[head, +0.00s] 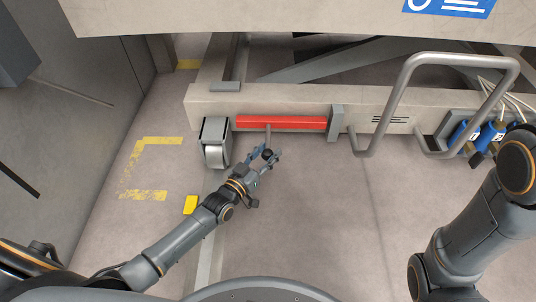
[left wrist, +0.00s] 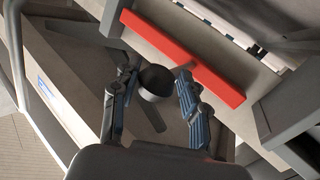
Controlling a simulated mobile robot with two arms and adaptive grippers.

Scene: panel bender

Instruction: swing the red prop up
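The red prop (head: 281,123) is a long red bar lying flat along the pale machine beam, and it runs diagonally across the left wrist view (left wrist: 185,55). A short grey rod sticks out of it toward me and ends in a round black knob (left wrist: 155,80). My left gripper (head: 268,156) is at this knob, just in front of the bar. Its two fingers (left wrist: 153,98) are spread, one on each side of the knob, and do not look closed on it. Whether a finger touches the knob is unclear. My right gripper is out of view.
A metal roller (head: 215,154) stands at the prop's left end and a grey bracket (head: 337,122) at its right end. A bent tube handle (head: 401,78) rises to the right, near blue canisters (head: 465,136).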

